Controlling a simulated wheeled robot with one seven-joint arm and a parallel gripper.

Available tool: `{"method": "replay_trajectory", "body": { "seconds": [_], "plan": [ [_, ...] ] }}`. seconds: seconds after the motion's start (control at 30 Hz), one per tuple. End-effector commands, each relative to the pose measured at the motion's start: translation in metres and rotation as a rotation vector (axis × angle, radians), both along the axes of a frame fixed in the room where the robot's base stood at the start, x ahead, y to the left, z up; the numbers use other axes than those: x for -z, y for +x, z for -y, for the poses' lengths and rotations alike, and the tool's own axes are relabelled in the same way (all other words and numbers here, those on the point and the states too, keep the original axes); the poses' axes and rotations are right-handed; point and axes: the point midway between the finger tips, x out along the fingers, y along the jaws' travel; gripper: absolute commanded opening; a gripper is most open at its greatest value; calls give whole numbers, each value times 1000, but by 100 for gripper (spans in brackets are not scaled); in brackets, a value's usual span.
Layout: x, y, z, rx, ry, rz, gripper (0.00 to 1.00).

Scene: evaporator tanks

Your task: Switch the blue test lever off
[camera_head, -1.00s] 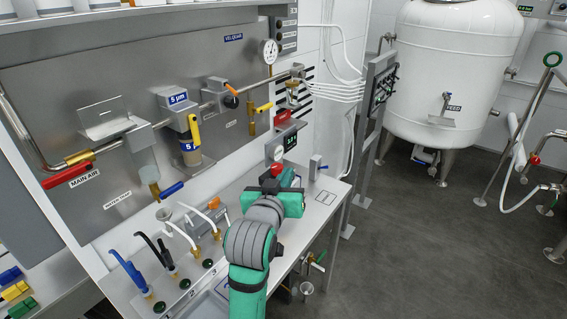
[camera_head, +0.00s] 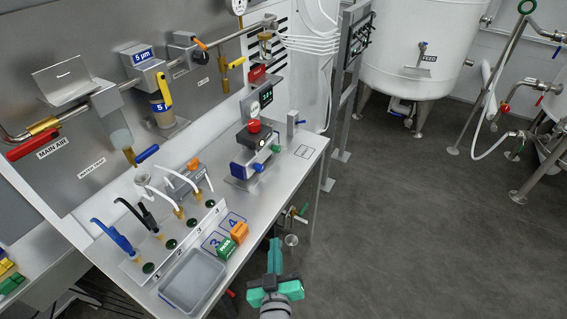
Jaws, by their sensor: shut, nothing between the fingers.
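Several blue handles show, and no label that I can read marks one as the test lever. A small grey post with a blue lever (camera_head: 299,121) stands at the bench's far right end, beside a printed label. A blue lever (camera_head: 147,153) sits below the filter bowl on the panel. A blue tap handle (camera_head: 113,237) stands at the bench's left. My gripper (camera_head: 274,243) is at the bottom centre, in front of the bench edge, shut and empty, apart from all of these.
The red-button device (camera_head: 253,141) stands on the bench, with green (camera_head: 226,247) and orange (camera_head: 239,232) blocks and a grey tray (camera_head: 193,281) nearer. The red main air handle (camera_head: 28,146) is on the panel. Open floor (camera_head: 420,230) lies right.

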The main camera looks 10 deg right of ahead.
Motion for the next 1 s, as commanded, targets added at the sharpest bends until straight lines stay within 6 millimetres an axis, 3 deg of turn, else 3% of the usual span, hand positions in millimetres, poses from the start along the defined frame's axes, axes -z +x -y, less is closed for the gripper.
{"method": "replay_trajectory", "body": {
  "seconds": [0.03,0.2,0.43,0.8,1.0],
  "plan": [
    [14,-19,-1,-11,6,-14,0],
    [41,-74,-4,-41,41,-29,0],
    [60,-153,-10,-61,112,-46,0],
    [56,-268,-21,-38,252,-64,0],
    [46,-299,-23,-18,299,-61,0]
  ]
}}
